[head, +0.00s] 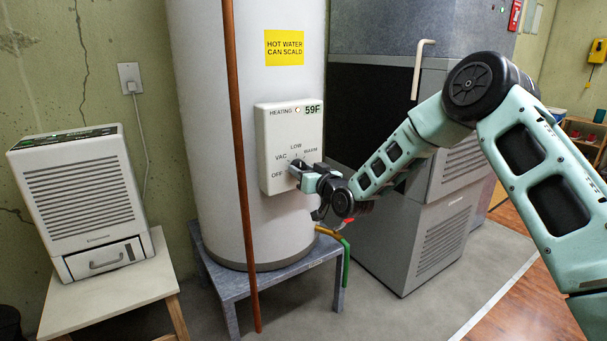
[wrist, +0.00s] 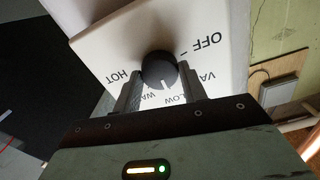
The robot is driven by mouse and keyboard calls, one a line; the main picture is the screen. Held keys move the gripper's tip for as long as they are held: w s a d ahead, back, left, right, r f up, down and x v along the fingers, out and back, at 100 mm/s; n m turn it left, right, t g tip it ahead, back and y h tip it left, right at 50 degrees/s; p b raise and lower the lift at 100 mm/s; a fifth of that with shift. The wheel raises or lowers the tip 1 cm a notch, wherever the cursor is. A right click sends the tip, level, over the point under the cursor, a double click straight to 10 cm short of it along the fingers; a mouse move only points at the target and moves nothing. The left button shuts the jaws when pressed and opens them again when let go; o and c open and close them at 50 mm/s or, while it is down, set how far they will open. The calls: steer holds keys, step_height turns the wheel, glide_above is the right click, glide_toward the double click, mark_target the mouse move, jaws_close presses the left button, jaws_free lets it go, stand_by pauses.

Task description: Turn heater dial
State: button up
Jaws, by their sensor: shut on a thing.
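The water heater (head: 205,110) is a tall white cylinder. Its white control box (head: 277,130) reads HEATING and 59F, with a small indicator light beside the words. In the wrist view the box face (wrist: 115,45) appears upside down, with OFF, VAC, LOW, WARM and HOT around the dial. The dark round dial (wrist: 160,68) has a white pointer mark directed toward the area of LOW and WARM. My gripper (head: 303,177) is at the box, its two fingers shut on the dial from both sides. In the head view, the gripper mostly hides the dial.
A copper pipe (head: 240,190) runs in front of the heater, left of the box. The heater stands on a low grey metal stand (head: 220,285). A white dehumidifier (head: 80,200) sits on a small table at left. A large grey furnace unit (head: 415,235) stands close at right.

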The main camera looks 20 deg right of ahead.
steer(key=shift+m+b, duration=0.3)
steer(key=shift+m, duration=4.6)
steer(key=o, duration=1)
steer(key=shift+c, duration=0.2)
steer(key=p+v, duration=0.1)
steer(key=v, duration=1.6)
steer(key=shift+s, duration=0.2)
